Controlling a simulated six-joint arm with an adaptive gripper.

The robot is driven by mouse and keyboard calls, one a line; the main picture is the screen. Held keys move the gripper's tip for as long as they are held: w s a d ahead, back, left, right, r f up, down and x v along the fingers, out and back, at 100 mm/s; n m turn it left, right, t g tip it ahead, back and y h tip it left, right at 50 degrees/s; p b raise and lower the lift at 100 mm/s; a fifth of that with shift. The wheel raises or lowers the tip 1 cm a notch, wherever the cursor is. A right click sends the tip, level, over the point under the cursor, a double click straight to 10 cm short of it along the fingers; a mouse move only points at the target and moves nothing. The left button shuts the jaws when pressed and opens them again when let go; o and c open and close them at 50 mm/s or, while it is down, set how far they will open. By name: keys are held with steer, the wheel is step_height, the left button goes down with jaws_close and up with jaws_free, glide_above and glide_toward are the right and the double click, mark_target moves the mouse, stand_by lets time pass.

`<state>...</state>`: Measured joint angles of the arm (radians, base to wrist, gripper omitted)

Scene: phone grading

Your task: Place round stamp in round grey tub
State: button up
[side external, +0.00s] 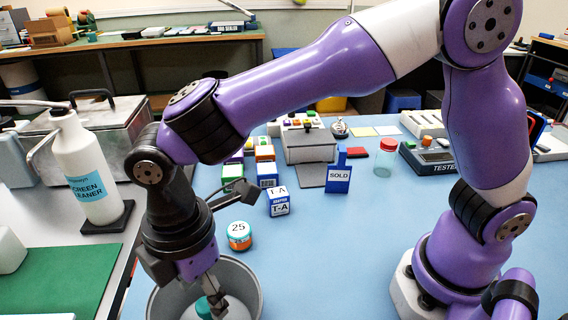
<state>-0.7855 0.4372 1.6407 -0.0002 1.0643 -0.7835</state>
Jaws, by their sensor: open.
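The round grey tub (252,275) stands at the bottom of the side view, cut off by the picture's lower edge. My gripper (216,303) points down into the tub and is open, though its fingers are small and partly hard to make out. A teal piece (204,308) shows inside the tub right beside the fingers, above a pale round surface; I cannot tell whether they touch. A round orange and teal piece with a white top marked 25 (239,236), which looks like a round stamp, stands upright on the blue table just behind the tub.
A white cube marked T-A (279,202) and a blue SOLD piece (339,178) stand behind the tub. A screen cleaner bottle (88,170) stands at left near a green mat (75,275). The blue table right of the tub is clear.

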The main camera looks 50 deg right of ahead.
mark_target(205, 303)
step_height(205, 303, up, 7)
stand_by(0.4)
steer(key=shift+d+r, duration=0.1)
steer(key=w+d+r+m+t+y, duration=0.15)
steer(key=d+r+m, duration=0.25)
steer(key=d+m, duration=0.6)
steer(key=s+d+f+m+t, duration=0.1)
steer(key=s+d+m+t, duration=0.1)
steer(key=d, duration=0.5)
steer(key=s+d+f+m+t+h, duration=0.1)
steer(key=s+d+m+t, duration=0.1)
steer(key=s+d+m, duration=0.2)
steer(key=d+m, duration=0.2)
steer(key=d, duration=0.1)
steer(key=shift+d, duration=0.3)
